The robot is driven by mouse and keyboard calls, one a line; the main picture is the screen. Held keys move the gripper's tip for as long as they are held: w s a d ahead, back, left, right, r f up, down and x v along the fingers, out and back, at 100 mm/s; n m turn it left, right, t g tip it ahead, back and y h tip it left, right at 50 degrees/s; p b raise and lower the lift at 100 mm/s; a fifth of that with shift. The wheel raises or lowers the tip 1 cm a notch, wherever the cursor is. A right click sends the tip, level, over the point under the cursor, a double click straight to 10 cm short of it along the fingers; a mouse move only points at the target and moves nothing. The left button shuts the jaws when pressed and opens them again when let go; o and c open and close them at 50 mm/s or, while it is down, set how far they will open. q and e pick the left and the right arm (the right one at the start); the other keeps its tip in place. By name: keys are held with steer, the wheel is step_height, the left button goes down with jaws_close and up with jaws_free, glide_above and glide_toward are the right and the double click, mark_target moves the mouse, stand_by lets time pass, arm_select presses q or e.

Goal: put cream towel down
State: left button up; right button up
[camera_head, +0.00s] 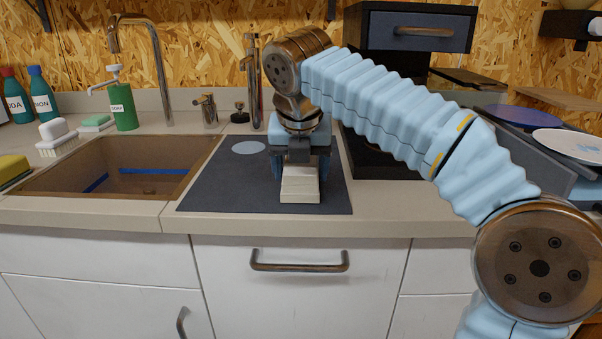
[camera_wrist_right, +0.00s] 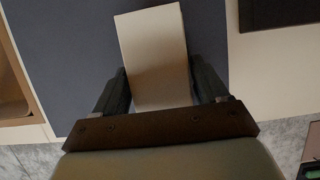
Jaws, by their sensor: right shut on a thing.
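The cream towel (camera_head: 300,188) is a folded, block-like bundle over the dark grey mat (camera_head: 230,190) on the counter. My right gripper (camera_head: 300,178) comes down from above and is shut on the towel's sides. In the right wrist view the towel (camera_wrist_right: 152,45) sticks out between the two dark fingers of the gripper (camera_wrist_right: 160,90), with the mat (camera_wrist_right: 70,50) behind it. I cannot tell whether the towel touches the mat. My left gripper is not in view.
A sink (camera_head: 130,165) lies left of the mat, with a green soap bottle (camera_head: 122,108) behind it. A pale blue disc (camera_head: 249,147) is on the mat's back left. A rack with plates (camera_head: 570,145) stands at the right.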

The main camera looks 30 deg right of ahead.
steer(key=shift+f, duration=0.15)
steer(key=o, duration=0.9)
steer(key=shift+o, duration=0.2)
steer(key=v, duration=1.2)
steer(key=shift+w, duration=0.1)
